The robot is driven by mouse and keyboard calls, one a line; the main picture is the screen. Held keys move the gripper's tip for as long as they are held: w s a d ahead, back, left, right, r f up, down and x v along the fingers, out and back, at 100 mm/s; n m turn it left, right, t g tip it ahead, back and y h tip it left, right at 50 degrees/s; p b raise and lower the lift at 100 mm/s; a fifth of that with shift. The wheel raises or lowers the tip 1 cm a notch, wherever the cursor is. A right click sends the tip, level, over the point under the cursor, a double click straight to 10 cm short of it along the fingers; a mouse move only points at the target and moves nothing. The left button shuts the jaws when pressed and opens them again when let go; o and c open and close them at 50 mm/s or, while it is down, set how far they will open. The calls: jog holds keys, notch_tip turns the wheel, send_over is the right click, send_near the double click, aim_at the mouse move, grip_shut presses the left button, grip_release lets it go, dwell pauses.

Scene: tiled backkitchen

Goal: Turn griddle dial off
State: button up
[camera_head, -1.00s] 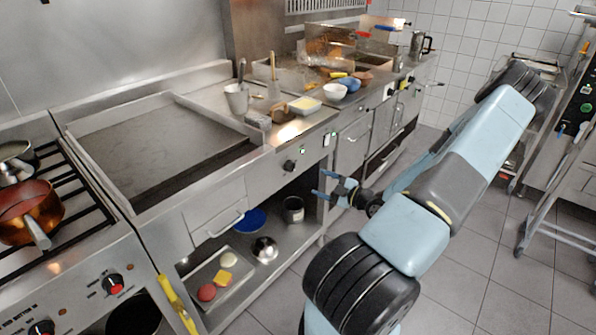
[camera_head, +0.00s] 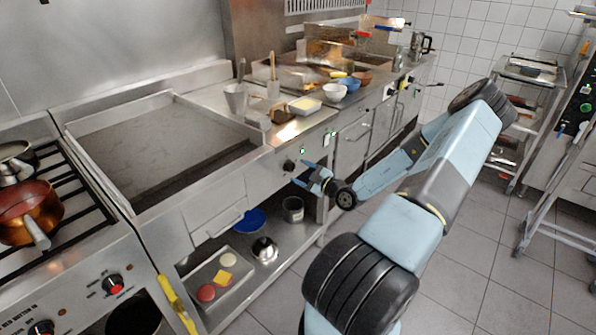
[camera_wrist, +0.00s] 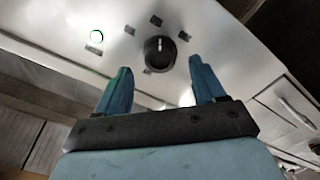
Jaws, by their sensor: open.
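The griddle (camera_head: 150,145) is a flat dark plate in a steel counter at the left of the head view. Its dial (camera_head: 289,165) is a black knob on the front panel, right of a drawer. My gripper (camera_head: 299,173) is open and empty, with blue fingers close in front of the panel. In the wrist view its fingertips (camera_wrist: 155,62) lie to either side of the dial in the picture. I cannot tell whether they touch it.
A stove with a copper pan (camera_head: 28,212) and red-marked knobs (camera_head: 113,284) stands at the left. A lower shelf holds a tray (camera_head: 240,279) of food, a blue plate (camera_head: 250,220) and pots. Free tiled floor (camera_head: 450,270) lies at the right.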

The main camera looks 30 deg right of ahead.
aim_at(290, 167)
jog(key=shift+x, duration=1.3)
jog(key=c, duration=1.1)
